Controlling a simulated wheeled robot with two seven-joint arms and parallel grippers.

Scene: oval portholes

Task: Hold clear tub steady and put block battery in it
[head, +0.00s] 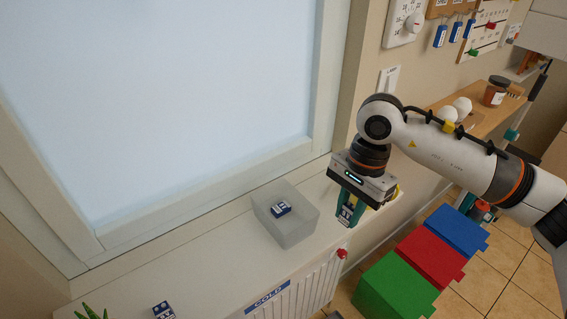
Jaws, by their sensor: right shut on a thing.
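The clear tub (293,237) stands on the white ledge near the middle of the head view. A blue and white block battery (281,209) shows inside it. My right gripper (346,210) points down just right of the tub, with its teal fingers shut on another blue and white block battery (345,214). That block is beside the tub, and the fingers partly hide it. A third similar block (163,310) lies on the ledge at the bottom left, partly cut off by the frame edge. My left gripper is out of view, and nothing is seen holding the tub.
The white ledge (205,255) is clear between the tub and the left block. A green plant (90,313) is at the bottom left. A radiator with a COLD label (267,298) and red knob (342,253) sits below. Green, red and blue bins (430,255) stand on the floor.

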